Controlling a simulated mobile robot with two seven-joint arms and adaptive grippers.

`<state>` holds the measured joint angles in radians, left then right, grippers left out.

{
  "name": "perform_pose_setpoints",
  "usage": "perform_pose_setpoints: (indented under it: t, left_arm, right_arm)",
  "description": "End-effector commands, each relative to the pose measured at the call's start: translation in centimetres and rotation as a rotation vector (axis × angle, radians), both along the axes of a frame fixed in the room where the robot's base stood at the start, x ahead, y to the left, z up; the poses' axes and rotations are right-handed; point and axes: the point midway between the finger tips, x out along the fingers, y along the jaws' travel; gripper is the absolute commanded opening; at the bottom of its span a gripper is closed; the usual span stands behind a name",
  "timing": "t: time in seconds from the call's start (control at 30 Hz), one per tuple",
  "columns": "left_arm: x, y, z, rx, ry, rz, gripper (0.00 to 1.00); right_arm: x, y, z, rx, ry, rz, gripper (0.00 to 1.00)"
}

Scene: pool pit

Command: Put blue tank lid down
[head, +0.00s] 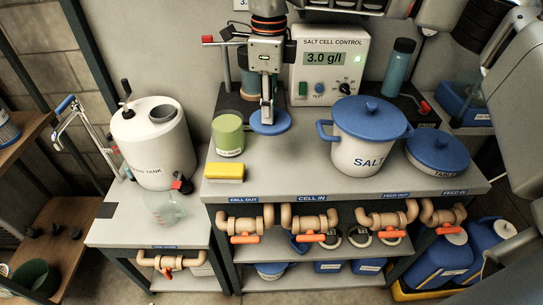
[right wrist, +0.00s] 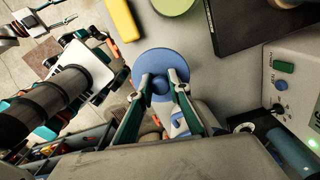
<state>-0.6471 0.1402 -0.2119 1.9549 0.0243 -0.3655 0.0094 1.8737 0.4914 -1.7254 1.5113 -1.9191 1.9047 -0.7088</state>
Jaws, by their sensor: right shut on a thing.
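The blue tank lid (head: 281,124) is a small round disc with a raised knob. My right gripper (head: 268,117) comes down from above and is shut on the knob. In the right wrist view, its two fingers (right wrist: 161,84) pinch the knob and the disc (right wrist: 160,62) spreads out beyond them. The lid is level, at or just above the grey bench top; I cannot tell whether it touches. The white tank (head: 151,145) stands at the left with a round grey opening on top.
A green tin (head: 228,134) and a yellow sponge (head: 224,172) lie left of the lid. A white SALT tub (head: 366,140) and a blue-lidded pot (head: 437,153) stand right. The salt cell control box (head: 327,68) stands behind. The bench (head: 285,168) is clear in front of the lid.

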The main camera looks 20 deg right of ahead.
Motion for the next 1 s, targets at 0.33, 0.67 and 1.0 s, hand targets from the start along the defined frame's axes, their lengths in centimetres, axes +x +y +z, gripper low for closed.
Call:
perform_pose_setpoints:
  t: [0.33, 0.67, 1.0]
  left_arm:
    - [0.2, 0.0, 0.2, 0.0, -0.006, 0.0, 0.4]
    - [0.2, -0.1, 0.2, -0.001, -0.006, 0.0, 0.4]
    - [0.0, -0.1, 0.0, -0.001, -0.002, 0.0, 0.4]
  right_arm:
    - [-0.1, 0.0, -8.0, 0.0, 0.003, 0.0, 0.0]
    - [0.0, 0.0, -10.7, 0.0, 0.001, 0.001, 0.0]
    - [0.0, 0.0, -14.2, 0.001, 0.0, 0.0, 0.0]
